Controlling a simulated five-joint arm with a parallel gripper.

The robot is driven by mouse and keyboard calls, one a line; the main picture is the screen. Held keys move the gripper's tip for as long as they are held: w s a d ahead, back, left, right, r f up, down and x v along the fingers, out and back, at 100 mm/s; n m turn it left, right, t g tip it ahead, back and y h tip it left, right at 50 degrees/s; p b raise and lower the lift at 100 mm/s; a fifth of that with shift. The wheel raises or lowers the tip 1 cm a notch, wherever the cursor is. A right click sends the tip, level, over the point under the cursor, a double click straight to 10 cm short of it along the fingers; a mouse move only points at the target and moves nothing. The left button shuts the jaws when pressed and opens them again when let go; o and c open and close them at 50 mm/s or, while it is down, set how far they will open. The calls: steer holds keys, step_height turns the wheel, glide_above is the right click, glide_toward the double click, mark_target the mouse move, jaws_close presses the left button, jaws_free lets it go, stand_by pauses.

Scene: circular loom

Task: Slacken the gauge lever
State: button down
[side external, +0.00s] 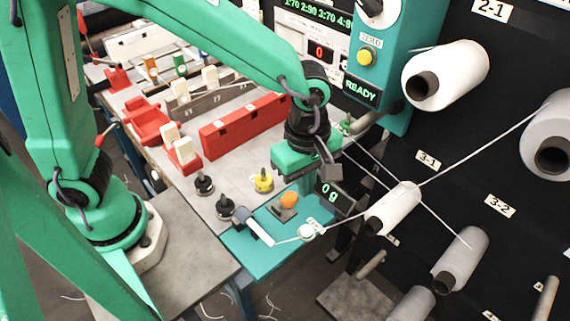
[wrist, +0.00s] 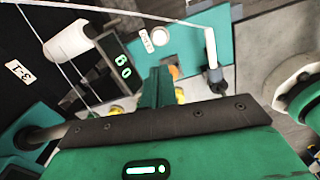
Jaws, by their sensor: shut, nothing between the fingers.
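An orange knob (side external: 289,199) sits on the plate. My gripper (side external: 328,172) is shut and empty above the plate's back right part, apart from the lever. In the wrist view its closed fingers (wrist: 158,86) partly hide the plate and knob.
White spools (side external: 395,207) on the dark panel stand close on the right, with taut threads crossing near my gripper. Black and yellow knobs (side external: 264,181) stand behind the plate. A red block (side external: 245,125) and the READY box (side external: 360,88) lie farther back.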

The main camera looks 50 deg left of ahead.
steer(key=shift+s+d+r, duration=0.1)
steer(key=shift+d+r, duration=0.45)
steer(key=shift+r, duration=0.2)
steer(key=s+a+r+m+t, duration=0.1)
steer(key=s+a+r+m, duration=0.1)
steer(key=a+m, duration=0.3)
steer(key=s+a+r+m+t, duration=0.2)
steer(key=a+r+m, duration=0.3)
steer(key=a, duration=0.5)
steer(key=s+a+r+m+t, duration=0.2)
steer(key=s+a+r+m, duration=0.1)
steer(key=a+m, duration=0.3)
steer(key=shift+s+a+r, duration=0.3)
steer(key=shift+s+a, duration=0.05)
steer(key=shift+a, duration=0.7)
